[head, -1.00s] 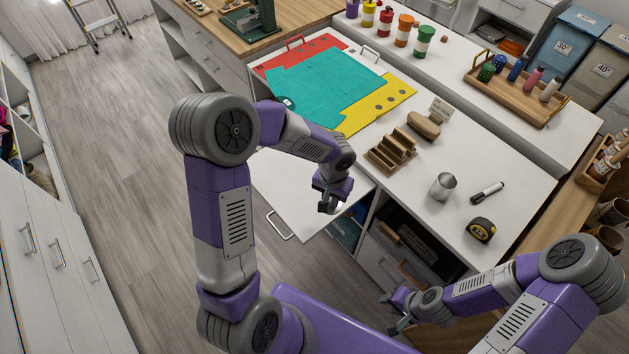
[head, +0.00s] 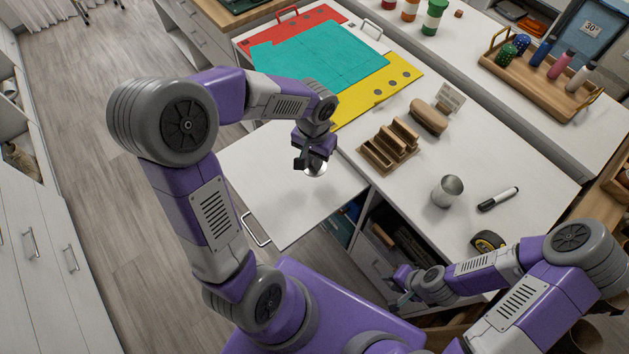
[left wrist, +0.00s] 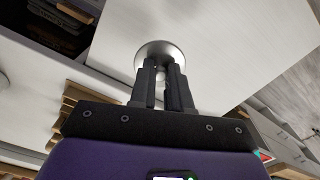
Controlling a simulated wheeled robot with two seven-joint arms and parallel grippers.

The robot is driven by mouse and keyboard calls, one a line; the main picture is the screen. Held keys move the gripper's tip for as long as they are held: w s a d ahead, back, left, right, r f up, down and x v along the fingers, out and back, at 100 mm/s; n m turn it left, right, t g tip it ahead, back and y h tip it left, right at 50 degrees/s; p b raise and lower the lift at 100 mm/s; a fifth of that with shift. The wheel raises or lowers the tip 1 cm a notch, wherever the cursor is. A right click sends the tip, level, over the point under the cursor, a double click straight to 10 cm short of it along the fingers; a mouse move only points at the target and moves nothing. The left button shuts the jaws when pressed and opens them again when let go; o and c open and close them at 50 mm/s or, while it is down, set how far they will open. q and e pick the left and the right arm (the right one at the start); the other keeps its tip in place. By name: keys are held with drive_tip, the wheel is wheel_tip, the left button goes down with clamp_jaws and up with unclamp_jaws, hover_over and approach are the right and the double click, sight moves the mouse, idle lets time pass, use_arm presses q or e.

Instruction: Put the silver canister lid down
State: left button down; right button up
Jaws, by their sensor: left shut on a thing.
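The silver canister lid (head: 317,170) is a small round metal disc, held between the fingertips of my left gripper (head: 304,163). In the left wrist view the lid (left wrist: 152,50) shows beyond the closed fingers (left wrist: 165,85), which partly cover it. It is over the white pulled-out board (head: 290,205) near the counter edge; I cannot tell whether it touches. The open silver canister (head: 446,191) stands upright on the white counter, apart from the lid. My right gripper (head: 402,292) is low in front of the counter, its fingers too small to judge.
A wooden stepped holder (head: 388,146), a brush (head: 429,117), a marker (head: 498,199) and a tape measure (head: 488,242) are on the counter. A teal mat (head: 320,60) lies at the back. The pulled-out board has wide bare room.

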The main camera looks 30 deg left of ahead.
use_arm(q)
wheel_tip(320, 180, down, 8)
drive_tip(key=shift+b, duration=1.05)
drive_tip(key=shift+f, duration=0.1)
drive_tip(key=c, duration=1.1)
unclamp_jaws()
wheel_tip(320, 180, up, 12)
drive_tip(key=p, duration=0.3)
drive_tip(key=shift+r+p, duration=0.2)
drive_tip(key=shift+p, duration=0.1)
